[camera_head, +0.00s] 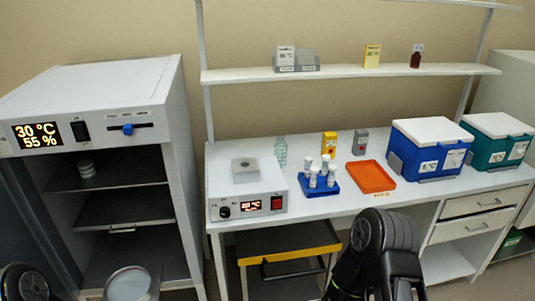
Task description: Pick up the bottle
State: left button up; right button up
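A clear, pale greenish bottle (280,151) stands upright on the white bench (411,194), behind the grey-white heating device and near the wall. A small brown bottle (416,57) with a white top stands on the shelf above the bench. Dark parts of my arms show at the bottom left corner and at the bottom right of centre. I see no fingertips of either gripper, and nothing touches either bottle.
A white device (258,190) with a lit display stands in front of the clear bottle. A blue rack (318,186) with several white-capped vials, an orange tray (371,177) and a blue cooler box (408,160) are to the right. An open cabinet (158,130) stands left.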

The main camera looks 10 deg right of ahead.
aim_at(280, 147)
jog(key=i+l+u, duration=0.15)
jog(key=l+u, duration=0.15)
jog(key=i+l+u, duration=0.1)
jog(key=l+u, duration=0.55)
jog(key=i+l+u, duration=0.1)
jog(key=l, duration=0.95)
jog(key=i+l, duration=0.1)
jog(key=l, duration=0.9)
jog(key=u, duration=0.05)
